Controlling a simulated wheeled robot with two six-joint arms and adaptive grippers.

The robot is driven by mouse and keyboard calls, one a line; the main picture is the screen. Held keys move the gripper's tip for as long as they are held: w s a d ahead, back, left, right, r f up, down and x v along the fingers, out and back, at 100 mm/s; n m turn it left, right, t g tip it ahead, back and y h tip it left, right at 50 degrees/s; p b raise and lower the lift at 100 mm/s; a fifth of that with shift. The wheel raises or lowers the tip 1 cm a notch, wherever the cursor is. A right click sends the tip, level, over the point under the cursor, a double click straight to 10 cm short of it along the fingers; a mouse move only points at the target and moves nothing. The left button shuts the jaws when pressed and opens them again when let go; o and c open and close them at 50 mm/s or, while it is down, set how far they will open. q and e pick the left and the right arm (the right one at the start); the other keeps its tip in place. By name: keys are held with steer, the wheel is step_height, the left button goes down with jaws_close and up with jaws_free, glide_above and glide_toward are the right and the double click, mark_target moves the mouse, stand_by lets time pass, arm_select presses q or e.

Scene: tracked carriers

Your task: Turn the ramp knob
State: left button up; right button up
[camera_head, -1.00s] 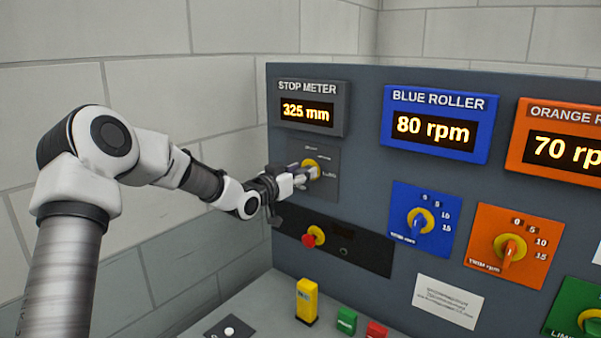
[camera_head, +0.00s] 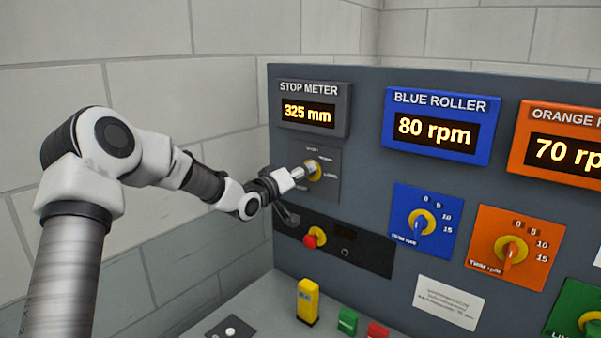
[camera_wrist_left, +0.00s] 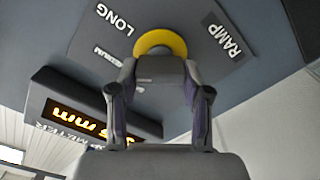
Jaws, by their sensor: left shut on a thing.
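The ramp knob (camera_head: 315,168) is a yellow-collared dial on a grey plate (camera_head: 330,190) under the STOP METER display. In the left wrist view its yellow collar (camera_wrist_left: 160,43) shows beyond my fingertips, and the plate reads RAMP, LONG and a smaller word. My left gripper (camera_head: 300,172) is at the knob, with its fingers closed on the knob's grip. My right gripper is out of view.
The STOP METER display (camera_head: 309,112) above reads 325 mm. Below sits a black strip (camera_head: 360,250) with a red-capped knob (camera_head: 314,238). Blue (camera_head: 421,222) and orange (camera_head: 511,250) knobs are to the right. A yellow block (camera_head: 307,302) stands on the ledge below.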

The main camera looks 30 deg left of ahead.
arm_select(q)
steer(key=shift+r+n, duration=0.1)
steer(key=shift+n, duration=0.5)
steer(key=o, duration=0.9)
steer(key=shift+o, duration=1.3)
steer(key=shift+w, duration=0.15)
steer(key=shift+w+d+f, duration=0.15)
steer(key=shift+w+f, duration=0.05)
steer(key=shift+s, duration=0.3)
steer(key=s, duration=1.1)
steer(key=shift+s+a, duration=0.15)
steer(key=shift+a, duration=0.3)
